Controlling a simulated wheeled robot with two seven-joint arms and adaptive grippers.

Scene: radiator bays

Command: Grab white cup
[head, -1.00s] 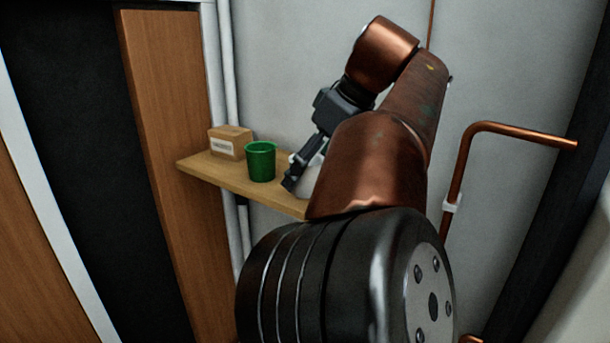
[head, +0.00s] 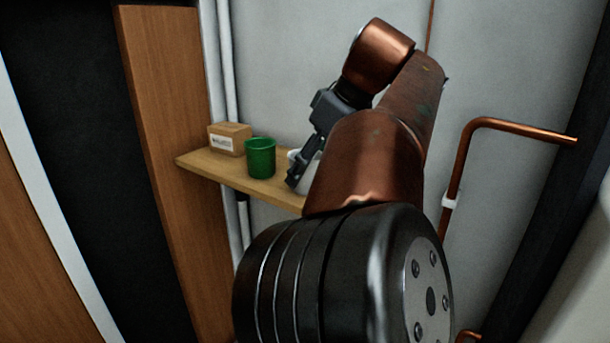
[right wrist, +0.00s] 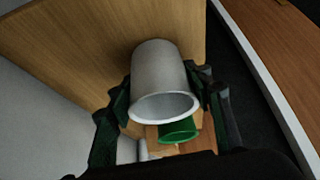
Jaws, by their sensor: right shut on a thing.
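The white cup (right wrist: 160,80) is between the two fingers of my right gripper (right wrist: 165,95) in the right wrist view, and the gripper is shut on it. In the head view the right gripper (head: 298,172) is at the wooden shelf (head: 240,180). Only a sliver of the white cup (head: 312,174) shows there, as my fingers and arm hide most of it. I cannot tell whether the cup touches the shelf. My left gripper is in neither view.
A green cup (head: 260,158) stands on the shelf just left of the right gripper. A small cardboard box (head: 229,139) with a label stands behind it at the left. White pipes (head: 226,70) run up the wall, and a copper pipe (head: 463,160) is at the right.

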